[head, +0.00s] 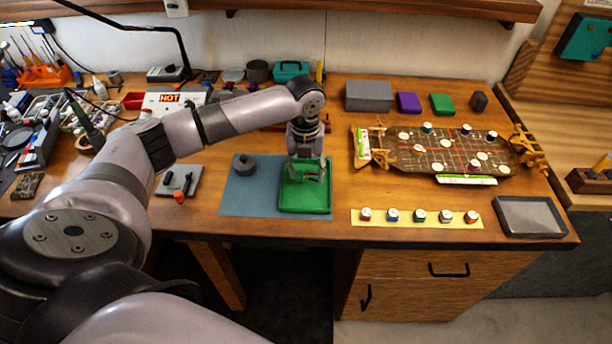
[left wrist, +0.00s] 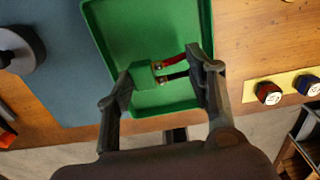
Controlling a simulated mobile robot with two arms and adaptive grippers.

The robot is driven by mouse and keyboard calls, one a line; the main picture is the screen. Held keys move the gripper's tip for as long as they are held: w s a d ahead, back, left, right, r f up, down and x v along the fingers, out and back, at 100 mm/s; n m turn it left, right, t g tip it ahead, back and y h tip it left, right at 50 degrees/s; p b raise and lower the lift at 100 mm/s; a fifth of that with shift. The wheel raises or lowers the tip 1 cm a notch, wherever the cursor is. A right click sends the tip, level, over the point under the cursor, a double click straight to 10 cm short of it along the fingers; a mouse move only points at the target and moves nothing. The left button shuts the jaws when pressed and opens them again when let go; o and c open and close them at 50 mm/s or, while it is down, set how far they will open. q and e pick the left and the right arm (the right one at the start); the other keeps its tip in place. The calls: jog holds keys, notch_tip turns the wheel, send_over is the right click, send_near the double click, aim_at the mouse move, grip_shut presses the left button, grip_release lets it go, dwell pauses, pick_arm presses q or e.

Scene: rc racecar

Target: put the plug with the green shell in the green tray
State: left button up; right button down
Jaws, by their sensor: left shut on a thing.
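The green-shelled plug (left wrist: 143,75) shows in the left wrist view, with short red and black leads on its right side. My left gripper (head: 307,172) is over the green tray (head: 305,206), pointing down. In the left wrist view my left gripper (left wrist: 162,72) is shut with the plug and its leads between its two fingers. The tray's green floor and rim (left wrist: 150,15) lie behind the plug. I cannot tell how high the plug is above the tray floor. In the head view the plug blends with the tray. My right gripper is not in view.
The tray stands on a blue-grey mat (head: 235,203) with a dark round object (head: 244,165). A yellow strip (head: 415,218) with several small capped pieces lies to the right, near an empty grey tray (head: 530,217). A brown board (head: 440,150) lies behind the strip.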

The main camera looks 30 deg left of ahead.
aim_at(306, 175)
pick_arm(q)
notch_tip(306, 175, down, 3)
jog(key=shift+f, duration=0.2)
jog(key=o, duration=0.8)
jog(key=shift+o, duration=0.2)
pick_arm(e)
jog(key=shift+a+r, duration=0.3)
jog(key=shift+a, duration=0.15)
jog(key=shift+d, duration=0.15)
pick_arm(q)
jog(key=shift+r, duration=0.35)
notch_tip(306, 175, up, 12)
jog(key=b, duration=0.2)
jog(key=shift+f, duration=0.2)
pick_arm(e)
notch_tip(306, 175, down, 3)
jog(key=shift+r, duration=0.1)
